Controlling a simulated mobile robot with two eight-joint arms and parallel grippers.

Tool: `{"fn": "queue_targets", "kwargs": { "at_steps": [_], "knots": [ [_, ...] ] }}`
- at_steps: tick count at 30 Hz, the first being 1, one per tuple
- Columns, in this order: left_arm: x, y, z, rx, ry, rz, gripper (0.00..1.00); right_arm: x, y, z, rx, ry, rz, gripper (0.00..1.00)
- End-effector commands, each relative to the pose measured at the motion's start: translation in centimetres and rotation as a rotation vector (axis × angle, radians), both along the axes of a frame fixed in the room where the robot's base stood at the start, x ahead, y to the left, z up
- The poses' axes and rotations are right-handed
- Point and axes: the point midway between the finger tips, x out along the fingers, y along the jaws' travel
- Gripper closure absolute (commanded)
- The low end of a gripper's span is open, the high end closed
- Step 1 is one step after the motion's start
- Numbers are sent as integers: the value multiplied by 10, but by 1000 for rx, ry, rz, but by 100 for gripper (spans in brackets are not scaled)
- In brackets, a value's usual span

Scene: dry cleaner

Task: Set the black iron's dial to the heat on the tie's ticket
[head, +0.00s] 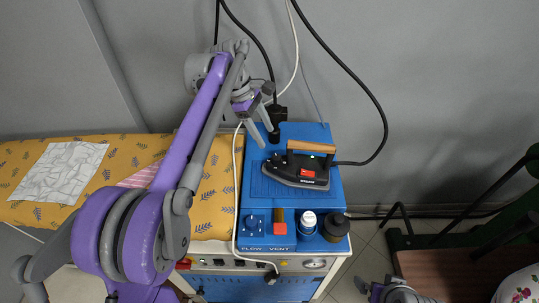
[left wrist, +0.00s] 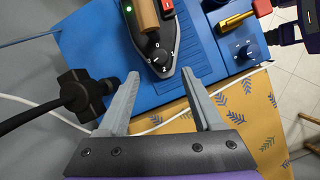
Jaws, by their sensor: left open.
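The black iron (head: 300,171) with a wooden handle rests on the blue ironing station. A green light shows on it. In the left wrist view its pointed nose and dial (left wrist: 158,58) face my left gripper (left wrist: 160,74); digits show around the dial, but its setting is too small to read. My left gripper, also in the head view (head: 265,137), is open and empty, its fingertips close to the nose. A pink striped cloth (head: 139,178), perhaps the tie, lies partly behind my left arm. No ticket is readable. A grey and purple part of my right arm (head: 394,291) shows at the bottom edge, jaws unclear.
The blue station (head: 325,133) also has a dial knob (head: 253,222), a red-topped lever (head: 278,222), a white-capped jar (head: 308,220) and a dark jar (head: 335,226). Black and white cables hang around it. A white patterned cloth (head: 60,172) lies on the yellow board (head: 118,150).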

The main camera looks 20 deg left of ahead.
Motion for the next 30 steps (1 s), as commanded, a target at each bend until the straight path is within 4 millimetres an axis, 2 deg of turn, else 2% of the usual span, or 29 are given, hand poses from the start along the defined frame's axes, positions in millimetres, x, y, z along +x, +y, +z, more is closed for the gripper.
{"fn": "queue_targets", "kwargs": {
  "at_steps": [9,15,26,27,30],
  "knots": [
    [0,-23,-57,1,1,-3,33,-1,0,-5,0,3,0,0],
    [1,-32,-79,1,0,-2,33,-2,0,-6,0,3,0,0],
    [1,-35,-85,1,0,-2,33,-2,0,-7,0,3,0,0],
    [1,-35,-85,1,0,-2,34,-2,0,-7,0,3,0,0],
    [1,-35,-85,1,0,-2,52,-2,0,-7,0,3,0,0]
  ]
}}
